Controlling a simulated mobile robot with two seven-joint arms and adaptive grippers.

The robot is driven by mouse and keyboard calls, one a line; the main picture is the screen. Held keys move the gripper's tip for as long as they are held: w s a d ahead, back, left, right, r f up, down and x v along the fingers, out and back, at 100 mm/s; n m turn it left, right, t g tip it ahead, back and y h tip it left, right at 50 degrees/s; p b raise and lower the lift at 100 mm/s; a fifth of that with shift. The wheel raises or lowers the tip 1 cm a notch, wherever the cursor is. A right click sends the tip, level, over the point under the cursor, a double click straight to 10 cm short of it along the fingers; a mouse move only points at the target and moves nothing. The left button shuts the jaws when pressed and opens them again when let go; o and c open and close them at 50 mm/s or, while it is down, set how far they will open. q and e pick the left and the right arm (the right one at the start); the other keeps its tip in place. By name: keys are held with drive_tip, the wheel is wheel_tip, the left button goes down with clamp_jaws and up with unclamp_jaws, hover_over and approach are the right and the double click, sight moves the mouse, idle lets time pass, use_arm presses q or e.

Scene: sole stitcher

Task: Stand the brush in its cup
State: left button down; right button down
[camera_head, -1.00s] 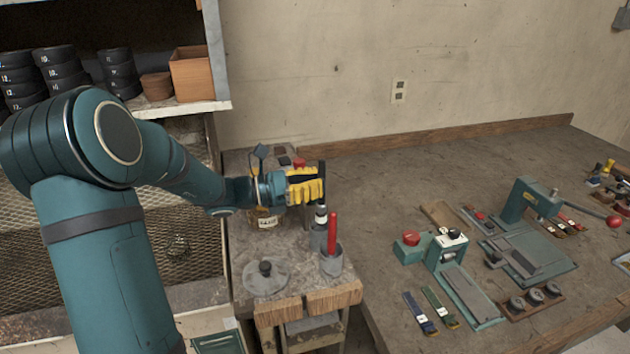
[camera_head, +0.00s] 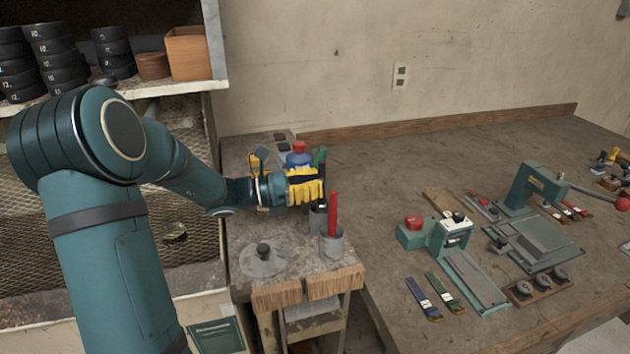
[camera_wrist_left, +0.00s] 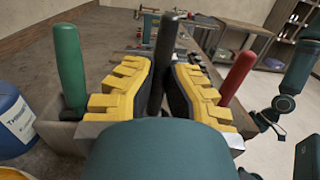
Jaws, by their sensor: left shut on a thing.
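My left gripper (camera_head: 305,187), with yellow fingers, is shut on the brush, whose dark upright handle (camera_wrist_left: 163,60) rises between the fingers in the left wrist view. In the head view the fingers hide much of the brush. A grey cup (camera_head: 317,221) stands just below the fingertips; whether the brush's lower end is inside it I cannot tell. A red handle (camera_head: 333,212) stands in the front grey cup (camera_head: 331,246), and it also shows right of the fingers in the wrist view (camera_wrist_left: 238,76). A green handle (camera_head: 320,158) stands behind the gripper.
A blue container with a red cap (camera_head: 299,155) stands behind the gripper. A round grey lid with a knob (camera_head: 263,262) lies left of the front cup. The workbench (camera_head: 375,190) right of the cups has clear room; tools and a green press (camera_head: 525,190) stand farther right.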

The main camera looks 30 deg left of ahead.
use_arm(q)
drive_tip(key=c, duration=1.1)
unclamp_jaws()
drive_tip(key=shift+o, duration=0.2)
drive_tip(key=v, duration=1.2)
